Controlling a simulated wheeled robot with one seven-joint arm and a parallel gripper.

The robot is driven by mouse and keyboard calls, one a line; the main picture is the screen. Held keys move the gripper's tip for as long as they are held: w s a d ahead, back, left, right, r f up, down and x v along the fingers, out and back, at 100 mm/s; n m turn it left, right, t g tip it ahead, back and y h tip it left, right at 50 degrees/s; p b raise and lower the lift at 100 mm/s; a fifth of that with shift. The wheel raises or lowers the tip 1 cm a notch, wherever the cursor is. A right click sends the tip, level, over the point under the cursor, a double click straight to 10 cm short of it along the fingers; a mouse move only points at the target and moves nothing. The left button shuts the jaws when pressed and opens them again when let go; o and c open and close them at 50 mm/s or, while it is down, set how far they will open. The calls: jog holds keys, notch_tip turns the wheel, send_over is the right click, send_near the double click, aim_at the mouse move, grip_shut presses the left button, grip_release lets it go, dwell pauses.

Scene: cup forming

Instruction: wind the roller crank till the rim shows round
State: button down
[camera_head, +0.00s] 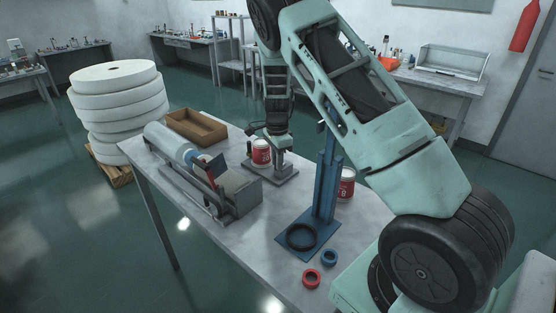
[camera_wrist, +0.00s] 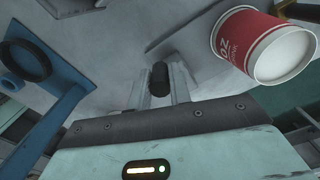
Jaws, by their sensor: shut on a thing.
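In the head view my gripper (camera_head: 279,150) points down over a grey base plate (camera_head: 285,176) on the table. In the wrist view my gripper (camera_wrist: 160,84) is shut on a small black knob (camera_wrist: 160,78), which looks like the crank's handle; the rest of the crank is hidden. A red and white paper cup (camera_head: 261,155) sits just left of my gripper at the plate. In the wrist view a red and white cup (camera_wrist: 243,38) shows at the upper right, its pale round end toward the camera. Whether its rim is rolled I cannot tell.
A blue stand (camera_head: 325,190) with a black ring (camera_head: 301,237) rises to the right, with another cup (camera_head: 346,188) behind it. A red ring (camera_head: 312,279) and a blue ring (camera_head: 330,257) lie in front. A grey machine (camera_head: 236,190) and a wooden tray (camera_head: 183,124) stand left.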

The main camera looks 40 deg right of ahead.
jog(key=shift+w+r, duration=0.1)
jog(key=c, duration=1.3)
grip_release()
notch_tip(320, 180, up, 17)
jog(key=b, duration=0.4)
jog(key=shift+r, duration=0.2)
